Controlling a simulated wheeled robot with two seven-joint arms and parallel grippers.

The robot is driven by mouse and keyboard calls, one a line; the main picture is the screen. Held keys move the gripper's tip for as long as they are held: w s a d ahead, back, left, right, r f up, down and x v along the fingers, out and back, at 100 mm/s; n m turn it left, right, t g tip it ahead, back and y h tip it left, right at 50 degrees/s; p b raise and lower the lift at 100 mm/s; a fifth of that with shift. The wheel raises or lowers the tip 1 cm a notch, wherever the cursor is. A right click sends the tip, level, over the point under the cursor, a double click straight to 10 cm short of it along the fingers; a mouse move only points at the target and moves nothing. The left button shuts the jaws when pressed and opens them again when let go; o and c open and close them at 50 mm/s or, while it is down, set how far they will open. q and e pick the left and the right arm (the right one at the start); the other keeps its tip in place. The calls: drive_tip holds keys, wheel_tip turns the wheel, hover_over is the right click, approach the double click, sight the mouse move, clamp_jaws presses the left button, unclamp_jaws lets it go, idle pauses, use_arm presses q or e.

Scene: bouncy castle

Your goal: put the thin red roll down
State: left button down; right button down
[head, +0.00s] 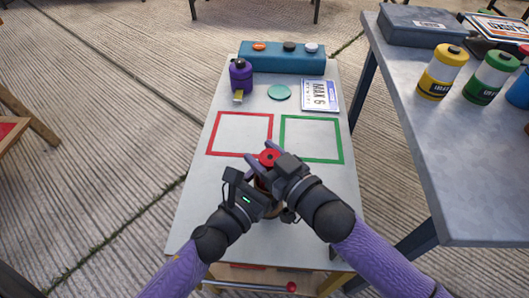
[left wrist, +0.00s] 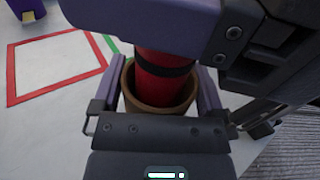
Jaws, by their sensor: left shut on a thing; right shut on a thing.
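The thin red roll (head: 269,157) is upright at the near part of the white table, its round red end showing between my grippers. In the left wrist view the red roll (left wrist: 162,85) has a black band, and its lower part is inside a brown round pot (left wrist: 131,88). My right gripper (head: 266,160) is shut on the roll's upper part. My left gripper (head: 268,183) is lower, with its fingers on both sides of the pot, shut on it. The roll's bottom end and most of the pot are hidden.
Red (head: 209,133) and green (head: 341,140) outlined squares lie empty beyond my grippers. A grey table (head: 462,165) with cans stands at right.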

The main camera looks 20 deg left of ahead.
drive_tip(key=shift+c, duration=0.6)
unclamp_jaws()
drive_tip(key=shift+f, duration=0.1)
drive_tip(key=v, duration=1.2)
drive_tip(key=shift+r, duration=0.2)
use_arm(q)
unclamp_jaws()
